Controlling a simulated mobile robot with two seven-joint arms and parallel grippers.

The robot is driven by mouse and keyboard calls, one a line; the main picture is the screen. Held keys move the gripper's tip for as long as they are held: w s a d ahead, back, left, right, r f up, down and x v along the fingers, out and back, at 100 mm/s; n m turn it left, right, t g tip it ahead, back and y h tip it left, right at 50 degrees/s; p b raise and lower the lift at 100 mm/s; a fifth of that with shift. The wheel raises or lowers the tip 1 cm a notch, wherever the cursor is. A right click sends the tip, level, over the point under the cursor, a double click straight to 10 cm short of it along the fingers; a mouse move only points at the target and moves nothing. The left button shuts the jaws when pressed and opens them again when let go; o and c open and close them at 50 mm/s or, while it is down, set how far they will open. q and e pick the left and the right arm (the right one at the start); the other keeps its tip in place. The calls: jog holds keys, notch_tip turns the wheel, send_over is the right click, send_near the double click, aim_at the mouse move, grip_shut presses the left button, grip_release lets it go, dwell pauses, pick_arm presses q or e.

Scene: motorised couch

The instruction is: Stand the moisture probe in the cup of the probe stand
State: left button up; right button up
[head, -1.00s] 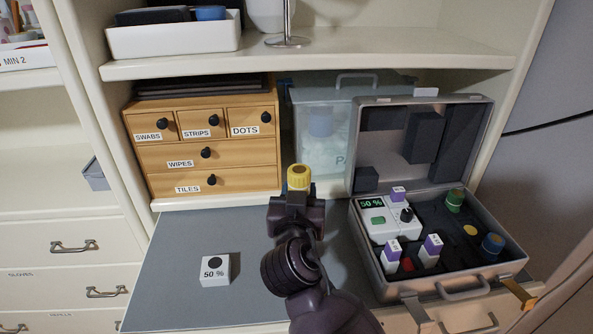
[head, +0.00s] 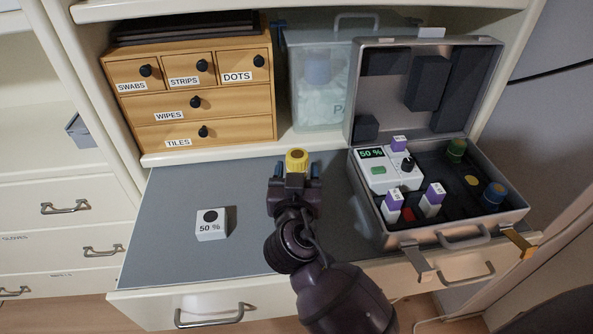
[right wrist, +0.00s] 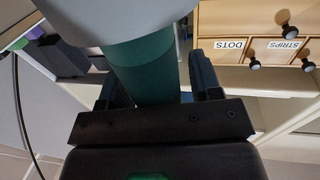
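My right gripper (head: 295,170) hangs above the grey desk mat in the middle of the head view. It is shut on a slim held thing with a yellow end (head: 297,158), probably the moisture probe. In the right wrist view a green cylinder (right wrist: 148,72) is between the fingers, with a wider grey part beside it. A white block (head: 211,226) marked "50 %" with a dark round top stands on the mat, left of the gripper and apart from it. I cannot tell for sure which thing is the probe stand. My left gripper is not in view.
An open grey case (head: 455,232) at the right holds a white meter (head: 378,172) reading 50 %, a green-capped piece (head: 456,149), a blue-capped piece (head: 494,193) and purple-topped pieces. A wooden drawer unit (head: 196,105) and a clear bin (head: 318,110) stand behind.

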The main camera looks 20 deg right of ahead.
dwell(0.3)
jog(key=shift+v, duration=5.4)
jog(key=shift+a, duration=0.15)
